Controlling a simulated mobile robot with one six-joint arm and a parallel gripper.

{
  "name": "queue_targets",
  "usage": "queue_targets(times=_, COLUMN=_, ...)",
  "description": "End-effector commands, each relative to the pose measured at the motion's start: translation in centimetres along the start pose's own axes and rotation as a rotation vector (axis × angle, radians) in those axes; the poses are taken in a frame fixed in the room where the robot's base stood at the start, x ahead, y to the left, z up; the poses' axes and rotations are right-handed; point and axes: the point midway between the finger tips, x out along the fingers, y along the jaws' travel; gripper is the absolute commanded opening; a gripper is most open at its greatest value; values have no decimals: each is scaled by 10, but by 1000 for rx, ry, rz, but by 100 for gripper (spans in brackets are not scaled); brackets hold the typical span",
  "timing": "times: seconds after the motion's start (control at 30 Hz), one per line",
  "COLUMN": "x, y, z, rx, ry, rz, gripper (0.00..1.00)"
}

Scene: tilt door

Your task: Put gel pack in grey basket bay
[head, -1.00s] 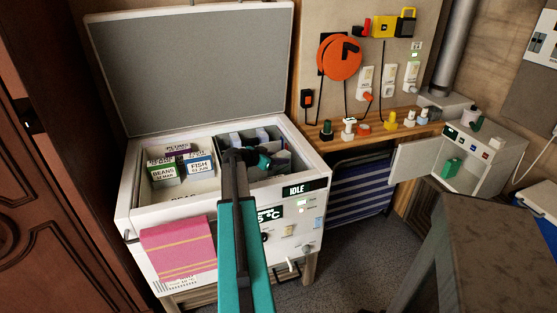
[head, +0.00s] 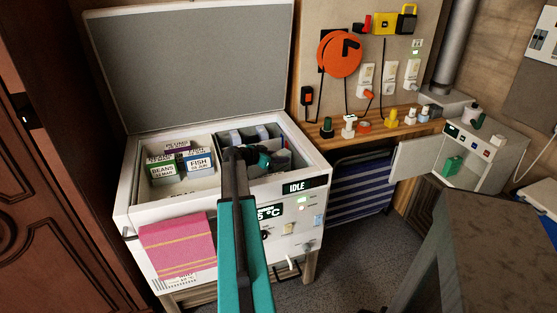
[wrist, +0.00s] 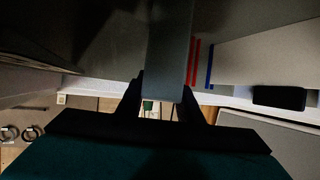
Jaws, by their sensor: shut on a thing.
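My gripper (head: 266,158) is over the right, grey bay (head: 285,178) of the open white chest. In the wrist view, its two dark fingers (wrist: 161,90) are shut on a flat grey slab (wrist: 172,50), which looks like the gel pack. The slab extends away from the fingers, beside a grey wall. In the head view, my gripper and arm hide the held thing and part of the bay. Other blue-grey pieces (head: 232,138) show at the back of that bay. I cannot tell whether the slab touches the bay floor.
The left bay holds several labelled boxes, including BEANS (head: 163,171) and FISH (head: 198,163). The raised lid (head: 200,65) stands behind. A pink cloth (head: 178,245) hangs over the front. A panel reads IDLE (head: 297,187). A grey-topped table (head: 480,240) stands at right.

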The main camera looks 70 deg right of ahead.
Motion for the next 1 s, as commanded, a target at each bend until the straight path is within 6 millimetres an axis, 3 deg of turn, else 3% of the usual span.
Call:
queue_targets(times=0.47, x=2, y=0, z=3, rx=0, ry=1, rz=0, gripper=0)
queue_targets(times=0.5, x=2, y=0, z=4, rx=0, ry=0, rz=1, gripper=34)
queue_targets(times=0.6, x=2, y=0, z=4, rx=0, ry=0, rz=1, gripper=51)
queue_targets(times=1.0, x=2, y=0, z=3, rx=0, ry=0, rz=1, gripper=51)
